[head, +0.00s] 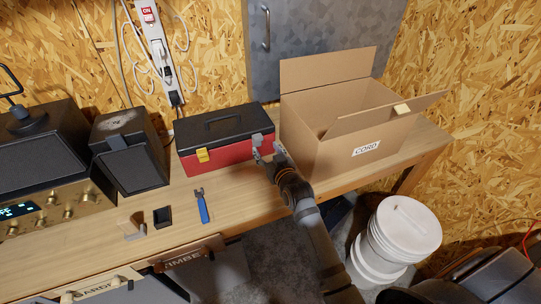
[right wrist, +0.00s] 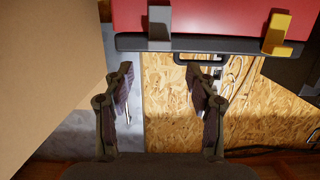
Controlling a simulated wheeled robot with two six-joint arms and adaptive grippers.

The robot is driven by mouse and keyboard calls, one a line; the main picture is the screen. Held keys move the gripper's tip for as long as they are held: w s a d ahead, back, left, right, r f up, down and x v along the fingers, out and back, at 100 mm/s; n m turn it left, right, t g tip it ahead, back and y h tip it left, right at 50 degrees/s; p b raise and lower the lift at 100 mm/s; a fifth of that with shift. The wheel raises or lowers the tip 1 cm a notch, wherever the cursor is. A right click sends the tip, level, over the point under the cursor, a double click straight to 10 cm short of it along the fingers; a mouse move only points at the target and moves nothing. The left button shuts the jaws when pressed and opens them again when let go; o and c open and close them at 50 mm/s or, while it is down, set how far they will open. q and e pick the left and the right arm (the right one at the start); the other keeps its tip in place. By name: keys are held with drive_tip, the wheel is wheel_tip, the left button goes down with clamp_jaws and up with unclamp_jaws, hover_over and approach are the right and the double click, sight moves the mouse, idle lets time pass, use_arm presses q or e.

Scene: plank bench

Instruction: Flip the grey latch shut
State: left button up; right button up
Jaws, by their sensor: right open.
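The red toolbox (head: 228,156) with a black lid (head: 222,125) stands on the bench, and its lid looks closed. The grey latch (head: 257,139) is on its front at the right. In the right wrist view, which shows the toolbox upside down, the grey latch (right wrist: 159,26) overlaps the red body and the dark lid edge. I cannot tell whether it is fully flat. My right gripper (head: 268,153) is open and empty, close in front of the grey latch. Its fingers (right wrist: 161,77) straddle the latch's line and do not visibly touch it. My left gripper is not in view.
A yellow latch (head: 203,155) is at the toolbox's front left. An open cardboard box (head: 335,155) stands just right of my right gripper. A speaker (head: 128,165) stands left. A blue-handled wrench (head: 203,209) and small black box (head: 162,217) lie in front.

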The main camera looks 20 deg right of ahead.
drive_tip(key=s, duration=0.4)
drive_tip(key=shift+r, duration=0.4)
drive_tip(key=s+d+f+g, duration=0.1)
drive_tip(key=s+f+g, duration=0.3)
drive_tip(key=s, duration=0.4)
drive_tip(key=s+d+f+g+h, duration=0.1)
drive_tip(key=s+d+f+g, duration=0.2)
drive_tip(key=s, duration=0.5)
drive_tip(key=s+f+g, duration=0.4)
drive_tip(key=s+g, duration=0.1)
drive_tip(key=s, duration=0.4)
drive_tip(key=s+d+f+g+b, duration=0.1)
drive_tip(key=d+f+b, duration=0.1)
drive_tip(key=f, duration=1.3)
drive_tip(key=s+d+f+g+b, duration=0.1)
drive_tip(key=s+f, duration=0.1)
drive_tip(key=f, duration=1.3)
drive_tip(key=s+d+f+b, duration=0.1)
drive_tip(key=s+f+b, duration=0.1)
drive_tip(key=s+f, duration=1.5)
drive_tip(key=shift+s+f+g, duration=0.3)
drive_tip(key=shift+s+f, duration=0.1)
drive_tip(key=shift+s, duration=0.2)
